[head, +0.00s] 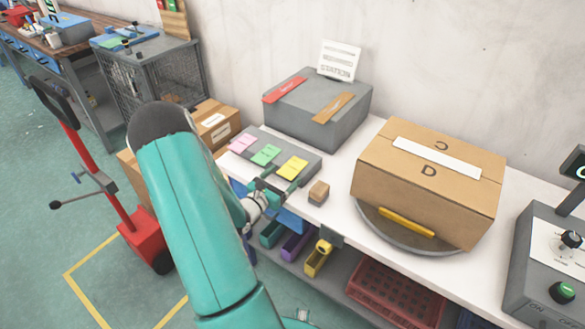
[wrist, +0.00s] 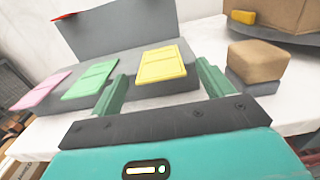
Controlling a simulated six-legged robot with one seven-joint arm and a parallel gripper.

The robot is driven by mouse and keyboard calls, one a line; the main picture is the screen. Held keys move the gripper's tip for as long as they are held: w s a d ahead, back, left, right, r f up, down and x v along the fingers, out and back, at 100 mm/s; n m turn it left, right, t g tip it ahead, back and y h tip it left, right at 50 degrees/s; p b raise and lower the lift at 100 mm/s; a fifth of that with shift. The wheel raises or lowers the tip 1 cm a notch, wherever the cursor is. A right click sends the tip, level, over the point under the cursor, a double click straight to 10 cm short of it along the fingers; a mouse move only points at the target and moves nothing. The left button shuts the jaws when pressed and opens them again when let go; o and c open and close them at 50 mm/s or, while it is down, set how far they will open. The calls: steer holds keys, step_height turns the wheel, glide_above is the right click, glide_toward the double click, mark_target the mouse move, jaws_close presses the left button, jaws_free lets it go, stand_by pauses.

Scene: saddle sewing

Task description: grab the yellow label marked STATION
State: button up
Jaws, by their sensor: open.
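The yellow label (head: 291,168) lies on a low grey block (head: 310,158), at the right end of a row with a green label (head: 265,155) and a pink label (head: 242,143). In the wrist view the yellow label (wrist: 161,65) is just ahead, between the lines of my two fingers. Its print is too small to read. My gripper (head: 276,188) is open and empty at the block's front edge, close to the yellow label. In the wrist view its teal fingers (wrist: 160,88) stand apart, short of the label.
A small brown block (head: 319,191) sits right of my gripper on the white table. A cardboard box (head: 430,180) rests on a round turntable (head: 385,232) farther right. A grey box (head: 320,110) with red and brown strips stands behind the labels.

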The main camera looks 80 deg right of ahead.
steer(key=shift+s+d, duration=0.1)
steer(key=shift+d, duration=0.1)
steer(key=c, duration=1)
steer(key=shift+c, duration=0.2)
steer(key=shift+r, duration=0.1)
